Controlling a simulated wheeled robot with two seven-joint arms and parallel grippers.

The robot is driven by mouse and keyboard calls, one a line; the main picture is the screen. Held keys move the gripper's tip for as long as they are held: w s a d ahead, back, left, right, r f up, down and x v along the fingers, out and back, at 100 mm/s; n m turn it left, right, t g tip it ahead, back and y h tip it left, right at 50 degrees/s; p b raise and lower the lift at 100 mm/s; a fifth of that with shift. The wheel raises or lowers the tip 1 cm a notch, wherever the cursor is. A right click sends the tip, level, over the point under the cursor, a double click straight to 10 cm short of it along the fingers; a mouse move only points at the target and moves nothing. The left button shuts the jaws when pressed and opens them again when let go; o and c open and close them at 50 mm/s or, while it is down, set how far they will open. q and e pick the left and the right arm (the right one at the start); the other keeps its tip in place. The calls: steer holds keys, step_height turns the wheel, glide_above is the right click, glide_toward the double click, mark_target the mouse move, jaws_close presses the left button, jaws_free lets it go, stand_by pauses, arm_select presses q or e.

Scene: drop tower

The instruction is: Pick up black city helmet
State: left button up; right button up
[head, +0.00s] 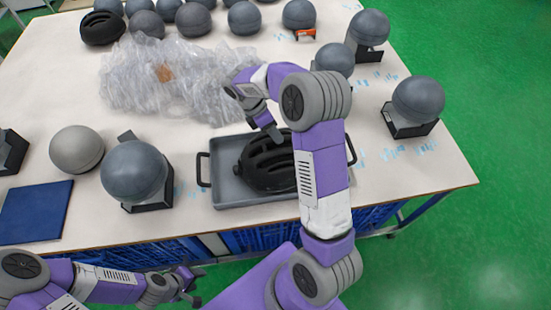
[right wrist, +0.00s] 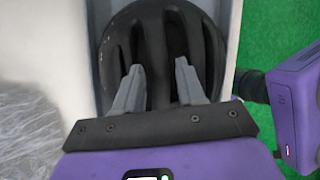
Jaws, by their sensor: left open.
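The black city helmet (head: 266,166) lies in a grey tray (head: 228,188) with dark side handles, at the front middle of the table. Its ribbed, vented shell fills the top of the right wrist view (right wrist: 165,45). My right gripper (head: 273,133) points down at the helmet. In the right wrist view my right gripper's fingers (right wrist: 159,72) are apart, with a dark rib of the shell between the tips. Whether they press on it cannot be told. My right forearm hides the helmet's right part. My left gripper (head: 192,285) is open and empty, low in front of the table.
Grey balls on black stands, such as one left of the tray (head: 134,170) and one to the right (head: 418,100), surround the work area. Crumpled clear plastic (head: 135,80) lies behind the tray. A second black helmet (head: 100,28) sits far left. A blue pad (head: 36,212) lies front left.

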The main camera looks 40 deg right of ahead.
steer(key=shift+x, duration=0.8)
steer(key=shift+c, duration=0.4)
jaws_close()
